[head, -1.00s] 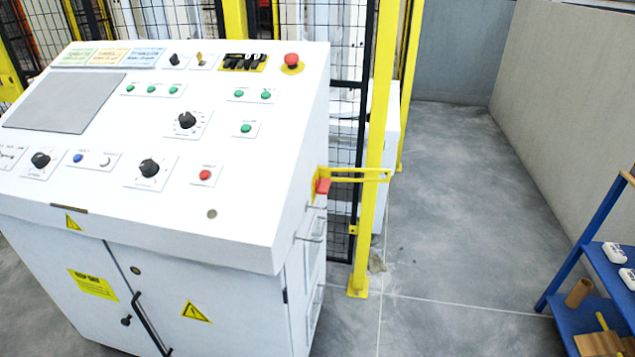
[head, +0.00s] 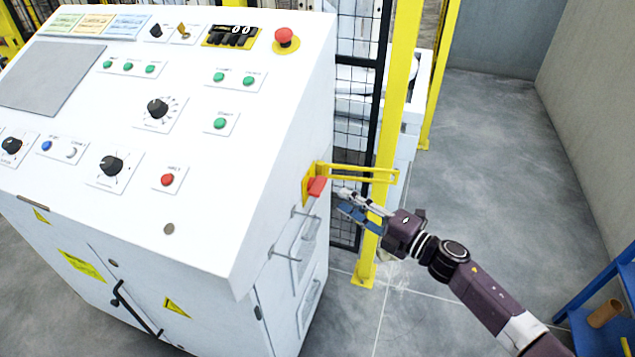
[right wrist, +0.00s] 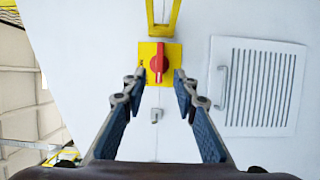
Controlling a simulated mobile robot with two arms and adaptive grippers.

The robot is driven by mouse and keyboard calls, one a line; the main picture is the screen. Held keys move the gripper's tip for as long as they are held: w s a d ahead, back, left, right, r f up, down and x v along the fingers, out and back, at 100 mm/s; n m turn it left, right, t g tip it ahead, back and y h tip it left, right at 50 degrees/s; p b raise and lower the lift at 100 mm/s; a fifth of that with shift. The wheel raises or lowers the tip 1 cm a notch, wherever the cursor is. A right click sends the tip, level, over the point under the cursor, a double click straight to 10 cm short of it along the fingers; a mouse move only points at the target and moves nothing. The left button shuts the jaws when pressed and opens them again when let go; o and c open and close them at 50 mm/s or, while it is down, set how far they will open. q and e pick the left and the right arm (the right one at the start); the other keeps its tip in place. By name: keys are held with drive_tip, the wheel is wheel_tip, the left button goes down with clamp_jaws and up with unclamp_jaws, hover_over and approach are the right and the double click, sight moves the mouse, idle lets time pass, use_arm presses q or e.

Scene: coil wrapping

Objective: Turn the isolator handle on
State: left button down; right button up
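The isolator handle (head: 317,187) is a red knob on a yellow plate on the right side of the white control cabinet (head: 243,157). In the right wrist view the red handle (right wrist: 159,64) stands upright on its yellow plate (right wrist: 173,50), straight ahead between my fingers. My right gripper (head: 343,198) is open in the head view, its fingertips just right of the handle and apparently short of it. In the right wrist view the open fingers (right wrist: 160,84) frame the handle with nothing between the pads. My left gripper is not in view.
A yellow bracket (head: 358,172) sticks out above the handle towards a yellow post (head: 391,130). A grey pull handle (right wrist: 222,88) and a vent grille (right wrist: 262,85) lie right of the plate. A blue shelf (head: 600,300) stands at lower right; the floor between is clear.

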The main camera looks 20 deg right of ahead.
sight(323, 189)
drive_tip(key=p+x, duration=0.1)
drive_tip(key=x, duration=0.6)
drive_tip(key=shift+a, duration=0.2)
clamp_jaws()
